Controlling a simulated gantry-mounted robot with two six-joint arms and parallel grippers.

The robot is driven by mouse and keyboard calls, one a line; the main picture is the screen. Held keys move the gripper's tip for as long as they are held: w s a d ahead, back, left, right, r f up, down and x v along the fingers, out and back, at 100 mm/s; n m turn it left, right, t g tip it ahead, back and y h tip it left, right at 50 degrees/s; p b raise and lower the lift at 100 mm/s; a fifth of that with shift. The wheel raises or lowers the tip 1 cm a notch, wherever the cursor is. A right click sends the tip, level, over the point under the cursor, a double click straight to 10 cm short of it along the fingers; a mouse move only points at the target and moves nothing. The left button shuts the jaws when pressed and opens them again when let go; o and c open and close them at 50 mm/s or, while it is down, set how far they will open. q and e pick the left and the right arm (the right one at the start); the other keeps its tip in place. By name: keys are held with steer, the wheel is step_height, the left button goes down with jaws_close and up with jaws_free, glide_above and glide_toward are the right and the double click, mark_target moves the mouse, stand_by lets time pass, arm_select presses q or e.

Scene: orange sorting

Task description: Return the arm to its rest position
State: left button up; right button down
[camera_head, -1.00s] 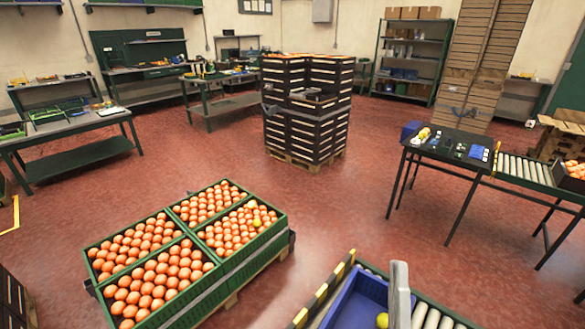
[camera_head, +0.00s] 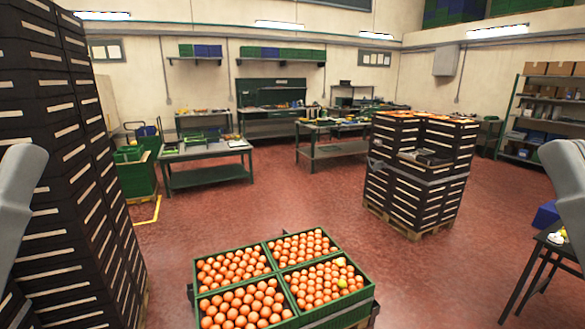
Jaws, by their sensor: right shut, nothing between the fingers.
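A grey part of my right arm (camera_head: 572,195) stands at the right edge. A grey part of my left arm (camera_head: 20,195) stands at the left edge. Both parts are cut off by the picture's edges, and no gripper fingers show. Both arm parts are apart from the oranges. Green crates (camera_head: 335,314) full of oranges (camera_head: 243,303) stand in a block at the bottom middle.
A tall stack of black crates (camera_head: 62,180) fills the left side. Another black crate stack (camera_head: 418,185) stands on a pallet at the right. A dark table (camera_head: 556,255) is at the right edge. Open red floor (camera_head: 270,205) lies between. Workbenches (camera_head: 208,150) line the back.

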step_height(320, 180, up, 32)
steer(key=p, duration=2.9)
steer(key=shift+r+y+p, duration=0.25)
steer(key=shift+y+p, duration=0.05)
steer(key=shift+f, duration=0.1)
